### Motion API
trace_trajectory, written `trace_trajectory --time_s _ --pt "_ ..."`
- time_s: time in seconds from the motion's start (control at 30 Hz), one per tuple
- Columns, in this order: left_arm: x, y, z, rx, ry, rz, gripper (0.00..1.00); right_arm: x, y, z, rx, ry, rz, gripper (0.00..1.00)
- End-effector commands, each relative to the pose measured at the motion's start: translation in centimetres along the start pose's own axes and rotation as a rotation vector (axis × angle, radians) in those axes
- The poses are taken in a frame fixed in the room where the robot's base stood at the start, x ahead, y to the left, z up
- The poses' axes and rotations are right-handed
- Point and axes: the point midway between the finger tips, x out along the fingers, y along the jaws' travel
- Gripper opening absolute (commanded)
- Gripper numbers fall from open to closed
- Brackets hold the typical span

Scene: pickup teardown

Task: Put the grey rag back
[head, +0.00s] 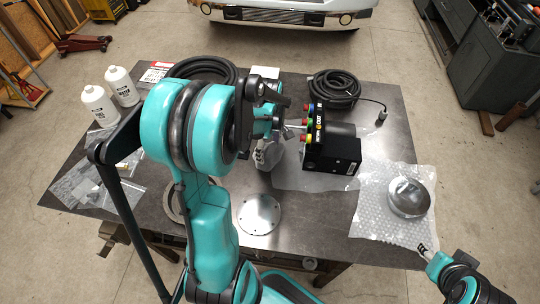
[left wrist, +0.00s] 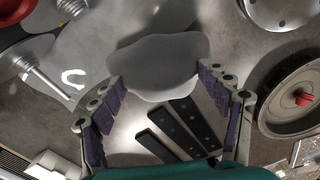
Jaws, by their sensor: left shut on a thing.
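The grey rag (left wrist: 160,62) is pinched between the two purple-padded fingers of my left gripper (left wrist: 160,82) in the left wrist view. In the head view the rag (head: 268,156) hangs in a bunch below my left gripper (head: 272,130), over the middle of the table, left of the black box. My left arm hides part of the table behind it. My right gripper (head: 428,252) shows only in part at the table's front right edge, and its jaws are too small to read.
The black box (head: 335,150) with coloured fittings stands right of the rag. A flat metal disc (head: 260,214) lies in front. A round metal part (head: 408,196) rests on bubble wrap (head: 375,218). Coiled black hose (head: 334,88) and white bottles (head: 96,106) stand farther back.

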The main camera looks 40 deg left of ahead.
Motion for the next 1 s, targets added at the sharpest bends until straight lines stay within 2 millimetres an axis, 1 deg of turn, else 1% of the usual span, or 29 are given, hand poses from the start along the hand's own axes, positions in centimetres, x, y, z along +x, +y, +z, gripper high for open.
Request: trace_trajectory --time_s 0.17,0.3,0.37,0.57,0.7,0.73,0.77,0.8,1.0 --pt "1.8 0.0 0.0 0.000 0.000 0.000 0.49 0.5 0.0 0.3 0.000 0.000 0.000 0.44" --pt "3.8 0.0 0.0 0.000 0.000 0.000 0.49 0.9 0.0 0.7 0.000 0.000 0.000 0.44" --pt "4.1 0.0 0.0 0.000 0.000 0.000 0.49 1.0 0.0 0.7 0.000 0.000 0.000 0.44" --pt "4.0 0.0 0.0 0.000 0.000 0.000 0.49 0.9 0.0 0.6 0.000 0.000 0.000 0.44" --pt "4.5 0.0 0.0 0.000 0.000 0.000 0.49 1.3 0.0 0.9 0.000 0.000 0.000 0.44" --pt "4.3 0.0 0.0 0.000 0.000 0.000 0.84 1.2 0.0 0.8 0.000 0.000 0.000 0.44" --pt "4.3 0.0 0.0 0.000 0.000 0.000 0.92 1.1 0.0 0.8 0.000 0.000 0.000 0.44" --pt "4.3 0.0 0.0 0.000 0.000 0.000 0.97 1.1 0.0 0.8 0.000 0.000 0.000 0.44" --pt "4.2 0.0 0.0 0.000 0.000 0.000 0.97 1.1 0.0 0.8 0.000 0.000 0.000 0.44"
